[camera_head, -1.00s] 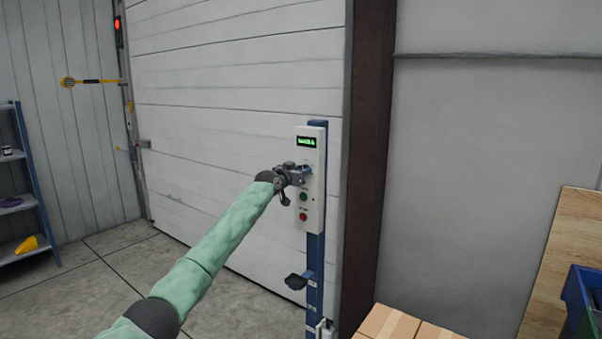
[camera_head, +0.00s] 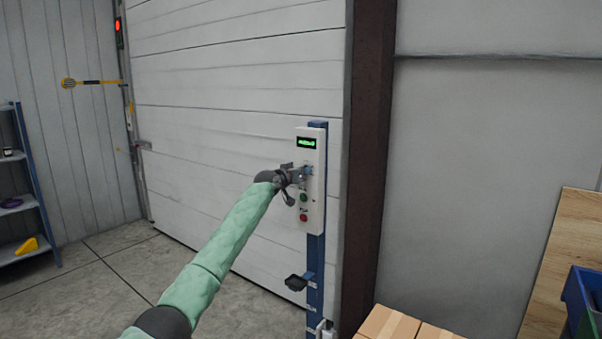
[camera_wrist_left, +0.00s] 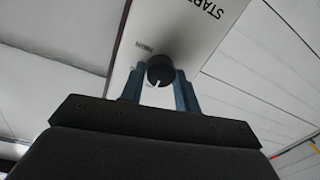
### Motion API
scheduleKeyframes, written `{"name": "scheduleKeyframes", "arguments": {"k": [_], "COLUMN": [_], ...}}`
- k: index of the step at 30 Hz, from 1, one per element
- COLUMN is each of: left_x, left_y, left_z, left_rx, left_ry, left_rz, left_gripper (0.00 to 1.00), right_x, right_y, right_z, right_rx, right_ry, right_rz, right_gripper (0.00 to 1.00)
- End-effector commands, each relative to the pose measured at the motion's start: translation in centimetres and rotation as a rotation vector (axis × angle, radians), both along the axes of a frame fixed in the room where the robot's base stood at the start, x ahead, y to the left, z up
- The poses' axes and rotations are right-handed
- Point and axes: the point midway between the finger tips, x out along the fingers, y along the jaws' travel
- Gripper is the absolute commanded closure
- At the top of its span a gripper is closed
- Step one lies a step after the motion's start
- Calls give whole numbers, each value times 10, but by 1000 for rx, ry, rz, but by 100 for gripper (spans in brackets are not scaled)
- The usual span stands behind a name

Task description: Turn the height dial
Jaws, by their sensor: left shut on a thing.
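The height dial (camera_wrist_left: 160,70) is a round black knob with a white pointer mark on a white control panel. In the left wrist view it sits between the two fingers of my left gripper (camera_wrist_left: 160,90), which is shut on it. In the head view my left gripper (camera_head: 305,172) is at the panel (camera_head: 314,208), just below its small green-lit display (camera_head: 306,142), and it hides the dial. The display's text is too small to read surely. My right gripper is out of view.
A green button (camera_head: 303,197) and a red button (camera_head: 303,218) lie just below my gripper on the panel. The panel is on a blue post (camera_head: 315,270) before a white sectional door (camera_head: 230,90). Cardboard boxes (camera_head: 390,325) and a blue bin (camera_head: 585,300) stand at lower right.

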Motion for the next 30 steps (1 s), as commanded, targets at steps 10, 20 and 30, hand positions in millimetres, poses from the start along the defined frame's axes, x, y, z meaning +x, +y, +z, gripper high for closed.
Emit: {"name": "scheduleKeyframes", "arguments": {"k": [10,20,30], "left_x": [0,-15,-53], "left_y": [0,11,36], "left_z": [1,-2,0], "left_rx": [-1,1,1], "left_ry": [-1,-2,-2], "left_rz": [0,-1,0], "left_gripper": [47,47,47], "right_x": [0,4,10], "right_y": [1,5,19], "right_z": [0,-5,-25], "right_rx": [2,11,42], "right_ry": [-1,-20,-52], "right_rz": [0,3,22], "right_gripper": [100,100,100]}}
